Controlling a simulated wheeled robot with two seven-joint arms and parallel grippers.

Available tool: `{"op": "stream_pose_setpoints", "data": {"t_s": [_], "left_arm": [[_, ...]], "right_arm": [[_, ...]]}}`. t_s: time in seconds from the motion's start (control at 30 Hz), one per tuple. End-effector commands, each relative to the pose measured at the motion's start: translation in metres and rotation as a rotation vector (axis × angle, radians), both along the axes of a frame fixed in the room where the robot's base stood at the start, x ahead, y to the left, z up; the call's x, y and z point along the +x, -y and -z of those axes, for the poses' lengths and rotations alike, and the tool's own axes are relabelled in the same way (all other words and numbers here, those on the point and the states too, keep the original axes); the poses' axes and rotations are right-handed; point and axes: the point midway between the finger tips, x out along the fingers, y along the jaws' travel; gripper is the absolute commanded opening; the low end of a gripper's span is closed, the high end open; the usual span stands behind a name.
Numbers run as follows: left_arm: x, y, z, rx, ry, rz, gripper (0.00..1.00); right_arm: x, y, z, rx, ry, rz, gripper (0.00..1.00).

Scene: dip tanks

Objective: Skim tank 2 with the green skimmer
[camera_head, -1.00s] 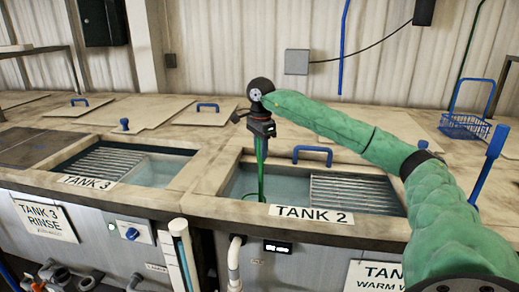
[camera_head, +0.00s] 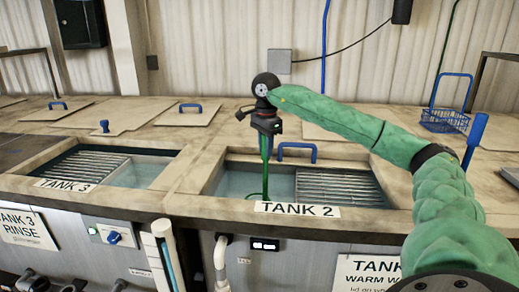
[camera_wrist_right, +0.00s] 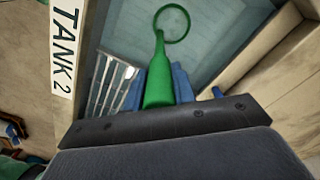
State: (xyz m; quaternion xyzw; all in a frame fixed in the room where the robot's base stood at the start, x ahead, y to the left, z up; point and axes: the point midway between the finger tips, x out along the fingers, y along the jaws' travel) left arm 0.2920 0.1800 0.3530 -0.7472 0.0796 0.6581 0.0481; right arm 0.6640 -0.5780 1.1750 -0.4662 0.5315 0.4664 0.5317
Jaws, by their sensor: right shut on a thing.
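My right gripper (camera_head: 267,128) is over the left part of tank 2, pointing down, shut on the green skimmer (camera_head: 266,165). The skimmer hangs upright, its lower end by the tank's front rim. In the right wrist view its handle (camera_wrist_right: 158,85) is between the blue fingers and its ring (camera_wrist_right: 172,24) shows against the pale water. I cannot tell if the ring touches the water. Tank 2 (camera_head: 297,210) has open water (camera_head: 235,184) on the left and a slatted rack (camera_head: 340,186) on the right. My left gripper is not in view.
Tank 3 (camera_head: 68,185), also open with a rack, lies to the left. A blue-handled lid (camera_head: 297,152) is behind tank 2. A blue wire basket (camera_head: 445,120) stands at the back right. A blue upright handle (camera_head: 475,138) rises on the right.

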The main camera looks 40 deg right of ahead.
Motion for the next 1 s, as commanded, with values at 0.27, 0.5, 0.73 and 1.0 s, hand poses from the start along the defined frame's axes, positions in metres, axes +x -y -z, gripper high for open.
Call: {"op": "stream_pose_setpoints", "data": {"t_s": [0.27,0.5,0.73,1.0], "left_arm": [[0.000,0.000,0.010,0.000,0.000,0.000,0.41],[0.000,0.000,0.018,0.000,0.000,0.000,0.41],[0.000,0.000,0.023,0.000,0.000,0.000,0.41],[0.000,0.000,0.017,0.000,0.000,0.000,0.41]], "right_arm": [[-0.015,0.014,0.001,-0.001,0.001,0.002,0.00],[-0.028,0.025,0.001,-0.001,0.000,0.002,0.00],[-0.037,0.032,0.000,-0.001,0.001,0.000,0.00],[-0.033,0.023,-0.002,0.002,0.000,-0.001,0.00]]}}
